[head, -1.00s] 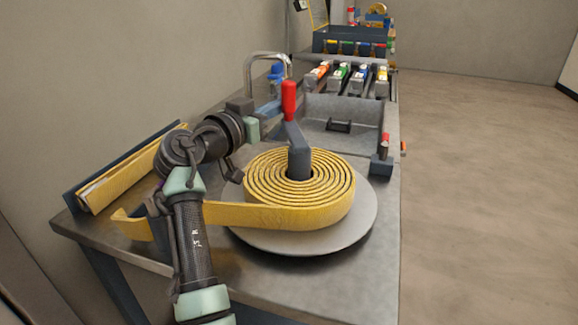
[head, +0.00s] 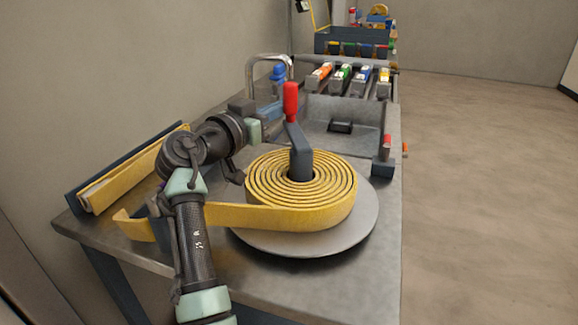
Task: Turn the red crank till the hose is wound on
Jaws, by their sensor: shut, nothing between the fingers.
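The red crank handle (head: 291,102) stands upright on a dark grey crank arm (head: 300,157) at the middle of the coil. The yellow hose (head: 315,215) is wound in several turns around the hub on a round grey plate (head: 360,225). Its flat tail still runs off to the left, and its loose end (head: 130,224) lies near the table's left side, partly behind my arm. My gripper (head: 275,112) is just left of the red handle, shut and empty. Its fingertips are small in view, and I cannot tell whether they touch the handle.
A grey sink (head: 365,143) with a bent metal tap (head: 250,75) lies behind the coil. Several coloured-handled nozzles (head: 343,78) sit beyond it. A yellow and dark folded stack (head: 125,170) lies at the left by the wall. Open floor is to the right.

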